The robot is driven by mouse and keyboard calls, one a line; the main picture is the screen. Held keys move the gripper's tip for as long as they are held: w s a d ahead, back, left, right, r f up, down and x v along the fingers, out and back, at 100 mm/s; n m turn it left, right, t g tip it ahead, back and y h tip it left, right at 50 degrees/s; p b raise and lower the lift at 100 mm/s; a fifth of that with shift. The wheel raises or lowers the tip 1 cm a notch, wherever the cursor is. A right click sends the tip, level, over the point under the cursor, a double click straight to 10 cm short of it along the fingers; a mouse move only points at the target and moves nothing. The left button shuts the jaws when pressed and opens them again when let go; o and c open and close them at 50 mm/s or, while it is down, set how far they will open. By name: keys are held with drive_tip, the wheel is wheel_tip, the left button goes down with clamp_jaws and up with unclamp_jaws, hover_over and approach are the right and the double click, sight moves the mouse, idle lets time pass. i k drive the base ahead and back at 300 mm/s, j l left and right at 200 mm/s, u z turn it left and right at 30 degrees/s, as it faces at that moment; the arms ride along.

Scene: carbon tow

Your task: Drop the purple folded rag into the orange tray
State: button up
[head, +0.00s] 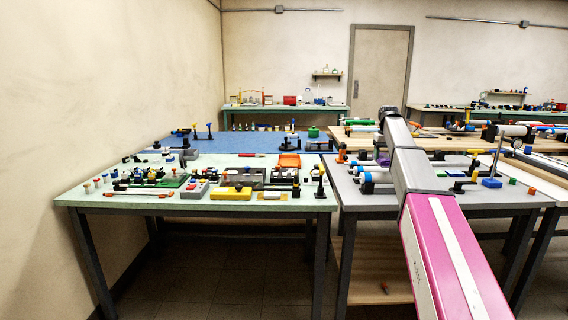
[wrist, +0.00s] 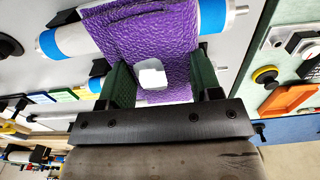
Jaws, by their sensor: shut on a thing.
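The purple folded rag (wrist: 155,35) fills the upper middle of the wrist view, with a white patch at its near part. My gripper (wrist: 160,82) has its green fingers on either side of the rag and is shut on it. In the head view a bit of the purple rag (head: 384,160) shows beside my arm, which hides the gripper. The orange tray (wrist: 287,102) is at the right of the wrist view, apart from the rag. In the head view the orange tray (head: 289,160) stands at the back right of the green-topped table.
A white roller with blue bands (wrist: 62,40) lies behind the rag; I cannot tell whether they touch. The grey table (head: 350,195) holds several cylinders and fittings. The green-topped table (head: 115,200) is crowded around the tray, with a yellow block (head: 230,193) in front.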

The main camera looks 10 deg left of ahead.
sight(289, 161)
drive_tip(key=i+j, duration=0.15)
drive_tip(key=j, duration=0.25)
drive_tip(key=i+j, duration=0.2)
drive_tip(key=j, duration=0.15)
drive_tip(key=i+j, duration=0.15)
drive_tip(key=j, duration=0.25)
drive_tip(key=i+j, duration=0.15)
drive_tip(key=j, duration=0.25)
drive_tip(key=i+j, duration=0.2)
drive_tip(key=j, duration=0.15)
drive_tip(key=i+j, duration=0.15)
drive_tip(key=j, duration=0.25)
